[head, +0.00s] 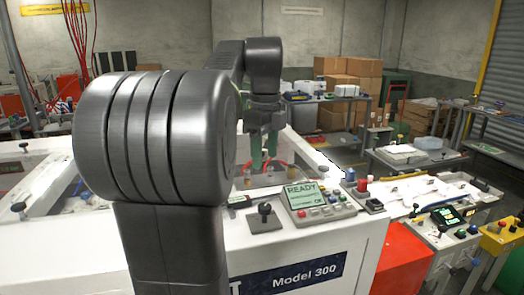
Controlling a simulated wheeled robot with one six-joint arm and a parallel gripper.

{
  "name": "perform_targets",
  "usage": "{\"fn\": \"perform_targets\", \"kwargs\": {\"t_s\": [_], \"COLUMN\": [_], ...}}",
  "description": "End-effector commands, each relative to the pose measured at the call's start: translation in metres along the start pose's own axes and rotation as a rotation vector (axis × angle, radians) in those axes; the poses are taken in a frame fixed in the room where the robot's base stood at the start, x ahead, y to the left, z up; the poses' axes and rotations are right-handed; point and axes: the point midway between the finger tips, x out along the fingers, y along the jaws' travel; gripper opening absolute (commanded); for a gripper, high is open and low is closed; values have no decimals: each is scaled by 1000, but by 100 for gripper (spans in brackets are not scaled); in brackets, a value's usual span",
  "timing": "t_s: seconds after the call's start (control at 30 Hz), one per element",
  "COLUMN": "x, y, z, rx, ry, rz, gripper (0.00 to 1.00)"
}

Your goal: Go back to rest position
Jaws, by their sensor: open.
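My arm fills the left and middle of the head view, and its large grey joint hides much of the machine behind it. My gripper (264,160) hangs downward beyond the elbow, over the white machine marked Model 300 (345,245). Its greenish fingers stand apart with nothing visible between them. Red curved cables or tubes (284,168) show around and behind the fingers. I cannot tell whether the fingers touch anything.
A control panel with a READY screen (302,197) and a joystick (265,210) sit on the machine's front edge. To the right are a red bin (400,262), a yellow button box (500,240) and a bench (415,158). Cardboard boxes (350,75) are stacked behind.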

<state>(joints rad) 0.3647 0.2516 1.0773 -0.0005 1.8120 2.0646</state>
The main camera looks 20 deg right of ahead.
Motion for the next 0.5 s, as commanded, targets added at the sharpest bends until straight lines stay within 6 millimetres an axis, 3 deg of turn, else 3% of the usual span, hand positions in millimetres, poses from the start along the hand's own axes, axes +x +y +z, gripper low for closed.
{"fn": "perform_targets", "kwargs": {"t_s": [0.27,0.5], "x": [6,39], "y": [0,1], "z": [0,0], "rx": [0,0], "ry": [1,2], "rz": [2,5], "gripper": [54,54]}}
